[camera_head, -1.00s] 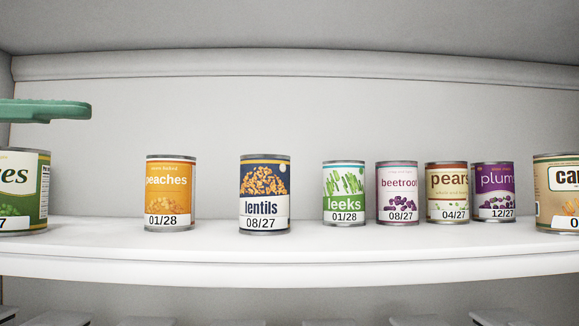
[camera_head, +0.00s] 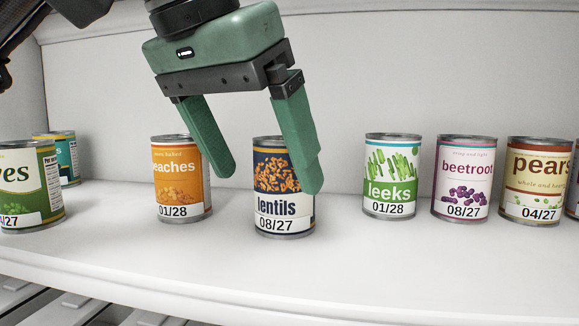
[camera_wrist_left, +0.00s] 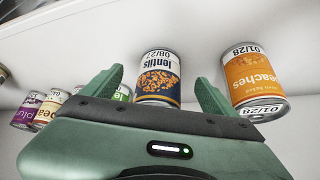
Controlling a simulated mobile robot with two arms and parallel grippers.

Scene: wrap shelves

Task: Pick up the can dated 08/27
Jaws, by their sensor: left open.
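The lentils can (camera_head: 276,185), blue and orange with a 08/27 date, stands upright on the shelf. A pale beetroot can (camera_head: 465,178) further right also reads 08/27. My left gripper (camera_head: 270,181) is open and empty, its green fingers slanting down at the lentils can. One finger overlaps the can's right side in the head view; the other hangs in the gap beside the peaches can. In the left wrist view, the lentils can (camera_wrist_left: 158,78) appears upside down between the open fingers (camera_wrist_left: 162,80). Whether they touch it cannot be told. My right gripper is not in view.
The orange peaches can (camera_head: 181,178), dated 01/28, stands close left of the lentils can. The leeks can (camera_head: 390,176), 01/28, and the pears can (camera_head: 535,180), 04/27, stand to the right. A green can (camera_head: 28,185) is far left, with a teal can (camera_head: 66,160) behind.

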